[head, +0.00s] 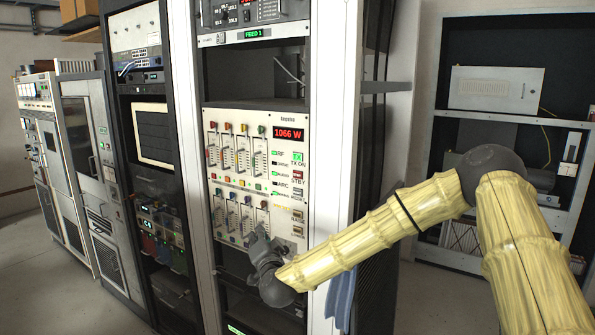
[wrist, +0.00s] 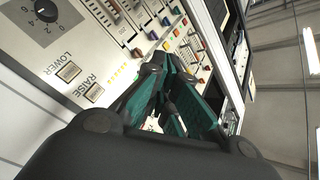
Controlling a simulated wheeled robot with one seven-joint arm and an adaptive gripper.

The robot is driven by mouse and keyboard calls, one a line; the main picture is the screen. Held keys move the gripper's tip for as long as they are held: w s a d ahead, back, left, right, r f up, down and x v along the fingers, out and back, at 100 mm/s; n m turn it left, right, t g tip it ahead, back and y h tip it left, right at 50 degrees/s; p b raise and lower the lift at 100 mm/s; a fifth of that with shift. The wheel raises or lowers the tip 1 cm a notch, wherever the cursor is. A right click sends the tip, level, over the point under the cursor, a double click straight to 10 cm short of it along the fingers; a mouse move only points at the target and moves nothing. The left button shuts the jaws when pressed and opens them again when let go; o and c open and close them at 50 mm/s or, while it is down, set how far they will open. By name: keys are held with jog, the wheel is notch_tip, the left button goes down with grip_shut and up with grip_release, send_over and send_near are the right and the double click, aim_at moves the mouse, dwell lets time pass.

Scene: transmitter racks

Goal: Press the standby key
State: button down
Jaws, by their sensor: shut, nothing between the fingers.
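The standby key (head: 298,174) is a small red key labelled STBY on the right side of the cream transmitter panel (head: 247,202). It sits just below the green TX ON key (head: 297,156). My gripper (head: 258,236) is shut and empty, in front of the lower part of this panel, below and left of the standby key and apart from it. In the wrist view my closed fingers (wrist: 158,72) point at the panel face. I cannot make out the standby key in the wrist view.
The RAISE key (wrist: 94,92) and LOWER key (wrist: 68,72) lie left of my fingers in the wrist view, near a black dial (wrist: 44,12). A red 1066 W display (head: 288,133) is above the keys. Coloured sliders (head: 237,150) fill the panel's left. A white rack post (head: 328,110) stands right.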

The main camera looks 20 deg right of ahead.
aim_at(298, 175)
jog(key=w+d+r+m+t+h, duration=0.1)
jog(key=d+r, duration=0.1)
jog(key=r, duration=0.4)
jog(key=w+d+r+m+h+p, duration=0.1)
jog(key=d+r, duration=0.2)
jog(key=r, duration=0.3)
jog(key=shift+r+m+t+h, duration=0.3)
jog(key=shift+m+t+h, duration=0.1)
jog(key=shift+w+d+p, duration=0.1)
jog(key=shift+w+p, duration=0.1)
jog(key=shift+p, duration=0.1)
jog(key=shift+w+d, duration=0.9)
jog(key=shift+d, duration=0.2)
jog(key=shift+w+d, duration=0.85)
jog(key=shift+d, duration=0.3)
jog(key=shift+w+d, duration=0.9)
jog(key=shift+d, duration=0.2)
jog(key=shift+w+d+b, duration=0.45)
jog(key=shift+d+b, duration=0.05)
jog(key=shift+d, duration=0.05)
jog(key=shift+a, duration=0.1)
jog(key=shift+s+a+b, duration=0.35)
jog(key=shift+s+a, duration=0.15)
